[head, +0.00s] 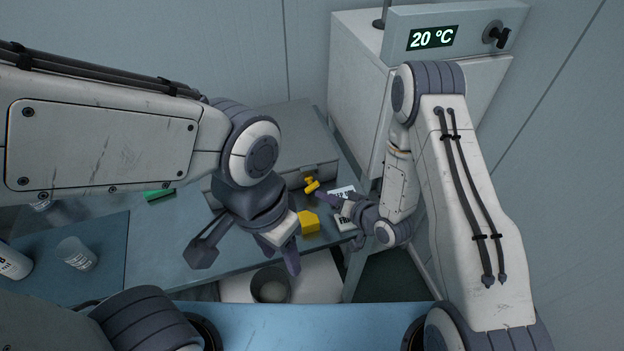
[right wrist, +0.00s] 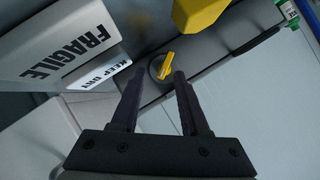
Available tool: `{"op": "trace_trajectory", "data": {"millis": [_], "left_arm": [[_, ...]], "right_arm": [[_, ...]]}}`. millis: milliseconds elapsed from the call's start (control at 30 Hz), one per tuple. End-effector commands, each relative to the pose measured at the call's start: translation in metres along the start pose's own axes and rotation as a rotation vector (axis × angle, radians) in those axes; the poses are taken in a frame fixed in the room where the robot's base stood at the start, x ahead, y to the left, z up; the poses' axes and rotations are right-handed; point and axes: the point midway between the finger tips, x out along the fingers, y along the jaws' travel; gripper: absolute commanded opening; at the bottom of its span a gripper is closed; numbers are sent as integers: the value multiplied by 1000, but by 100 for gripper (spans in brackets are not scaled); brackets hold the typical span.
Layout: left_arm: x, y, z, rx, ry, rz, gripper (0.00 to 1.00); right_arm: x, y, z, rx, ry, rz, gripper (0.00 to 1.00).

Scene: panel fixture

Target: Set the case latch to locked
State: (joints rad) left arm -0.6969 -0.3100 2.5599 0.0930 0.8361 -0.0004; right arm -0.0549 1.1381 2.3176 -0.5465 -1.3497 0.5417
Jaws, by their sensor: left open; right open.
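The grey case (head: 290,135) lies on the blue-grey worktop, with a small yellow latch (head: 311,185) on its near side. In the right wrist view the latch (right wrist: 167,65) is a yellow lever on a dark round base, tilted in the picture. My right gripper (head: 336,214) is open beside the latch. In its wrist view the right gripper's fingertips (right wrist: 158,74) appear on either side of the lever; I cannot tell whether they touch it. My left gripper (head: 279,254) is open and empty, above the worktop's front edge. Any lock marking is unreadable.
A yellow block (head: 308,222) sits in front of the case. White boxes marked FRAGILE (right wrist: 70,45) and KEEP DRY (right wrist: 98,73) stand close to the right gripper. A cabinet with a 20 °C display (head: 433,38) is behind. A bowl (head: 270,285) sits low in front.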

Motion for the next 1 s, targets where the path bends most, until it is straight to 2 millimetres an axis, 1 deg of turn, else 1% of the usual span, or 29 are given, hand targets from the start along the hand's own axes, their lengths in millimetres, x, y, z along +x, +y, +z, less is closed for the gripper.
{"op": "trace_trajectory", "data": {"millis": [33, 133, 200, 367, 467, 800, 900, 1000], "left_arm": [[-9, 1, 0, 0, 0, 0, 50], [-14, 1, -1, 0, 0, 0, 50], [-12, 1, -1, 0, 0, 0, 50], [-14, 1, -1, 0, 0, 0, 50], [-17, 1, -1, 0, 0, 0, 50], [-31, 2, -2, -1, 0, 0, 50], [-34, 2, -2, -1, 0, 0, 50], [-35, 3, -2, -1, 0, 0, 50]], "right_arm": [[-8, 5, 4, 67, 37, -28, 45], [-18, 10, 7, 172, 120, -91, 45], [-20, 9, 14, 220, 151, -134, 45], [-22, 6, 16, 269, 188, -181, 45], [-12, 3, 13, 268, 191, -186, 45], [48, -8, 0, 267, 190, -186, 45], [61, -9, -3, 269, 190, -184, 45], [70, -10, -4, 268, 190, -182, 45]]}}
